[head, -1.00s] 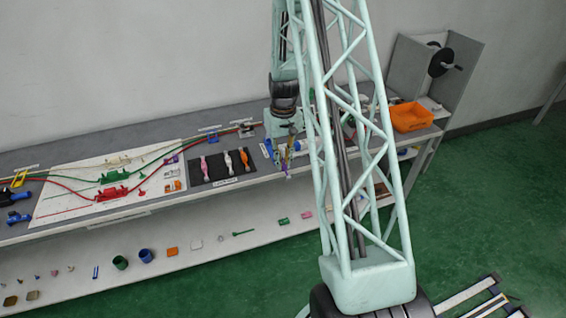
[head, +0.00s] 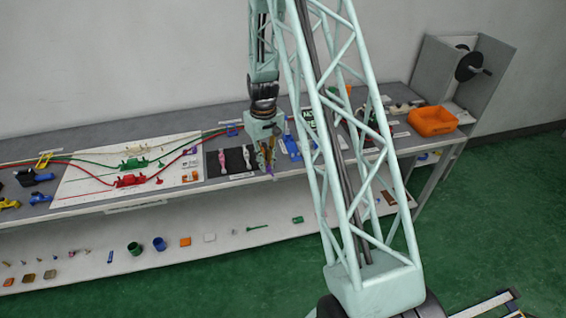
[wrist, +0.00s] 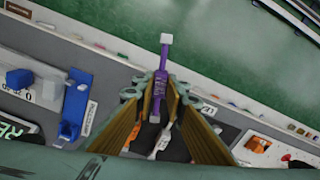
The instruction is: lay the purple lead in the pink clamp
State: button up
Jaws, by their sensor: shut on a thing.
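My gripper (wrist: 156,96) is shut on the purple lead (wrist: 160,84), a slim purple piece with pale end blocks, which points away from the fingers in the wrist view. In the head view my gripper (head: 268,160) hangs over the bench's front edge at the right end of the black mat, with a bit of purple at its tip.
The black mat (head: 212,168) holds other leads, partly hidden by my gripper. Left of it is a white board (head: 85,188) with red (head: 131,181) and green (head: 134,164) fixtures. A blue fixture (head: 291,147) and an orange bin (head: 432,121) are to the right.

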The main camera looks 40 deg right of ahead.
jog(key=w+a+f+n+b, duration=0.1)
jog(key=w+a+n, duration=0.15)
jog(key=a, duration=0.85)
jog(key=w+a+f+n+b, duration=0.1)
jog(key=w+a+n, duration=0.15)
jog(key=a, duration=0.75)
jog(key=w+a+f+n+b, duration=0.1)
jog(key=w+a+f+n, duration=0.15)
jog(key=a, duration=0.85)
jog(key=s+d+f+m, duration=0.5)
jog(key=s+f, duration=0.4)
jog(key=f, duration=0.2)
jog(key=shift+s+d+f+m, duration=0.15)
jog(key=shift+f+m, duration=0.2)
jog(key=shift+f, duration=0.05)
